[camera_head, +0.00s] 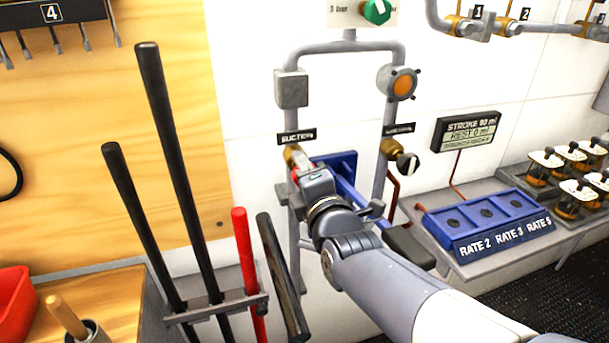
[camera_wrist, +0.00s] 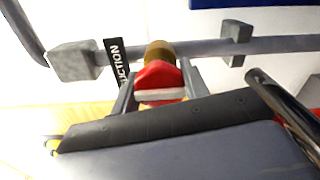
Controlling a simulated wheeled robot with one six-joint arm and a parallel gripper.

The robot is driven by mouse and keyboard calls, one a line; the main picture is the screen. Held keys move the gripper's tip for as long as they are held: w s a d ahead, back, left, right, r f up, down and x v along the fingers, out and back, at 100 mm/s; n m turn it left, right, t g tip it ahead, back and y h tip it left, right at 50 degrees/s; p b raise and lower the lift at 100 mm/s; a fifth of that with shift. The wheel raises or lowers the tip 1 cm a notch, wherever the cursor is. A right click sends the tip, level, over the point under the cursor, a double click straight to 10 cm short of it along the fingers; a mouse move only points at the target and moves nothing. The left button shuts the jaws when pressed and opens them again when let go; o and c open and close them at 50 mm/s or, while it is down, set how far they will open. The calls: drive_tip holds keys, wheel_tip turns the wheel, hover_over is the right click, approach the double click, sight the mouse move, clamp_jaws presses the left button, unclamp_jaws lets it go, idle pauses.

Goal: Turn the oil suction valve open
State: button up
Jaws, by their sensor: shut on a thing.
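The suction valve has a brass body (camera_wrist: 160,50) and a red handle (camera_wrist: 158,73) with a pale stripe, seen in the wrist view. Its black label (camera_wrist: 115,58) reads SUCTION. In the head view the valve's brass part (camera_head: 292,153) shows on the left pipe, just below the label (camera_head: 297,138), with most of the handle hidden by my gripper (camera_head: 301,170). In the wrist view my gripper (camera_wrist: 160,80) has one finger on each side of the red handle and is shut on it. I cannot tell the handle's exact angle to the pipe.
A second brass valve with a black-and-white knob (camera_head: 408,163) sits on the right pipe. A blue RATE panel (camera_head: 485,215) and a display (camera_head: 468,132) are to the right. Black bars (camera_head: 180,175) and a red bar (camera_head: 247,260) stand in a rack at the left.

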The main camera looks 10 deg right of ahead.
idle(0.4)
drive_tip(key=o, duration=1)
